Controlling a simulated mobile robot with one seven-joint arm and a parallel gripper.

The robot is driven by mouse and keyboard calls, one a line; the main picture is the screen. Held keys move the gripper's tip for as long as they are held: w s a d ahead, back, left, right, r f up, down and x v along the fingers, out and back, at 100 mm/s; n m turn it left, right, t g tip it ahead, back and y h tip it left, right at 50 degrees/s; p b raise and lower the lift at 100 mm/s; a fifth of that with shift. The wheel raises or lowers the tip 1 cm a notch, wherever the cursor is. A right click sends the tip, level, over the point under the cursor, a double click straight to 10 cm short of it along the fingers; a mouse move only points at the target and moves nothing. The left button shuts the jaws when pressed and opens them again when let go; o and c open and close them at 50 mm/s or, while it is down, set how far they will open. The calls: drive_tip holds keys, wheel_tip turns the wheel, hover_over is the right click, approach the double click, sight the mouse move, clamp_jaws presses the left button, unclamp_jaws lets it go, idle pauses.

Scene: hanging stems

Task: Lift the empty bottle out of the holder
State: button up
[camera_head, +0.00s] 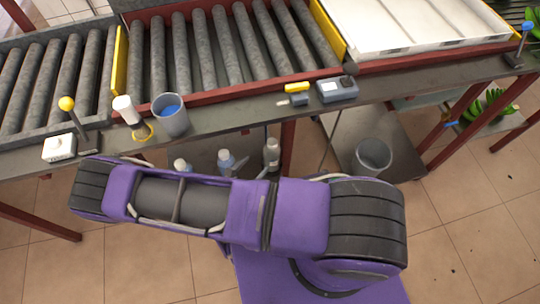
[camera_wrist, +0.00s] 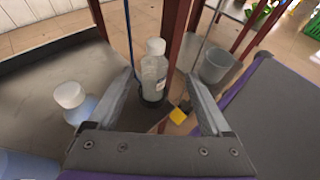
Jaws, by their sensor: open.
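A clear, empty-looking bottle (camera_wrist: 154,72) with a white cap stands upright in a dark ring holder (camera_wrist: 152,100) in the wrist view. In the head view it appears to be the rightmost bottle (camera_head: 271,152) under the bench. My gripper (camera_wrist: 159,77) is open, its fingers to the left and right of the bottle, with gaps visible on both sides. Whether the fingertips have reached the bottle's depth I cannot tell. A bottle with bluish liquid (camera_wrist: 77,103) stands left of my gripper. My gripper is hidden in the head view.
More bottles (camera_head: 225,160) stand on the lower shelf, left of the clear one. A grey bin (camera_head: 373,157) is at the right, also in the wrist view (camera_wrist: 215,66). Red bench legs (camera_wrist: 172,35) rise close behind the bottle. The bench top (camera_head: 225,115) overhangs the shelf.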

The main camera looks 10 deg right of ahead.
sight(270, 148)
drive_tip(key=x, duration=1.2)
drive_tip(key=shift+w+a+f+b, duration=0.25)
drive_tip(key=shift+w+f+b, duration=0.1)
drive_tip(key=shift+f+b, duration=0.1)
drive_tip(key=shift+w+d+f, duration=0.2)
drive_tip(key=shift+w+d, duration=0.2)
drive_tip(key=shift+w, duration=0.1)
clamp_jaws()
